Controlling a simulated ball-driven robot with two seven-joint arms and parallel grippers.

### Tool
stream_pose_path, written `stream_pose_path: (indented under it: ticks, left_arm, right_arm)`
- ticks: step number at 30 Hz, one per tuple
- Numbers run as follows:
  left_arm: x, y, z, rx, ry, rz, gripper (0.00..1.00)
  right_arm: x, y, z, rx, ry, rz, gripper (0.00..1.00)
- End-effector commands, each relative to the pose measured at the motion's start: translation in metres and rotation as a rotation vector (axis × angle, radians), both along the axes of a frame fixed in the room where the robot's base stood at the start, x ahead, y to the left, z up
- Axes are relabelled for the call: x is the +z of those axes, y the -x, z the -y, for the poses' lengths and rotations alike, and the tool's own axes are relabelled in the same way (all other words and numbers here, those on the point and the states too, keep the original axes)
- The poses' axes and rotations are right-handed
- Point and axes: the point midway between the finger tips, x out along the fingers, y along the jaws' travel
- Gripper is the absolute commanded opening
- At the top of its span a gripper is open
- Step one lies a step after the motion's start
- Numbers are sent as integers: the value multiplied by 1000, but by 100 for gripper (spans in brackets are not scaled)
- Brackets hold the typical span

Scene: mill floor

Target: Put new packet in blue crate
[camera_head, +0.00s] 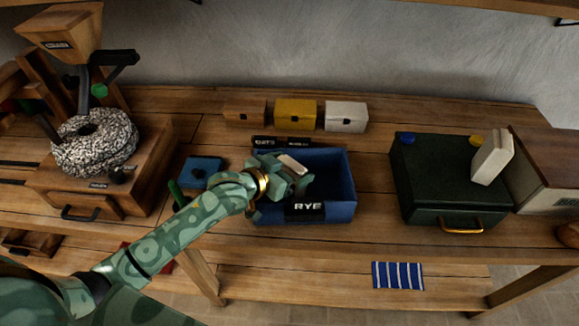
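The blue crate (341,205) stands on the bench at the middle, open at the top, with a black RYE label on its front. My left gripper (287,175) is over the left half of the crate and hides part of its inside. A small pale packet (292,163) shows between its fingers, and the gripper looks shut on it. Whether the packet touches the crate is hidden. My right gripper is not in view.
A dark green box (440,185) with a pale upright block (492,157) stands at the right. Orange (245,111), yellow (296,113) and white (346,116) boxes line the back. A wooden mill (95,145) is at the left, and a small blue box (203,171) is left of the crate.

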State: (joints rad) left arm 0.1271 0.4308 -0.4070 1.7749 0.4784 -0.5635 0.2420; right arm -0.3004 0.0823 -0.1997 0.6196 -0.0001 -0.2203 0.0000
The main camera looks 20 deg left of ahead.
Motion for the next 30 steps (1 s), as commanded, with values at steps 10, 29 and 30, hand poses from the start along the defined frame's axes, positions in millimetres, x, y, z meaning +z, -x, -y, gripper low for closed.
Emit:
stream_pose_path:
  ticks: [10,29,30]
  left_arm:
    - [3,0,0,-1,1,1,94]
    - [47,97,-41,0,1,0,94]
    - [48,99,-43,0,0,-1,94]
  right_arm:
    - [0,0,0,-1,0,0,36]
    - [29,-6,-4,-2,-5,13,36]
    - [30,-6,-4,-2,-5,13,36]
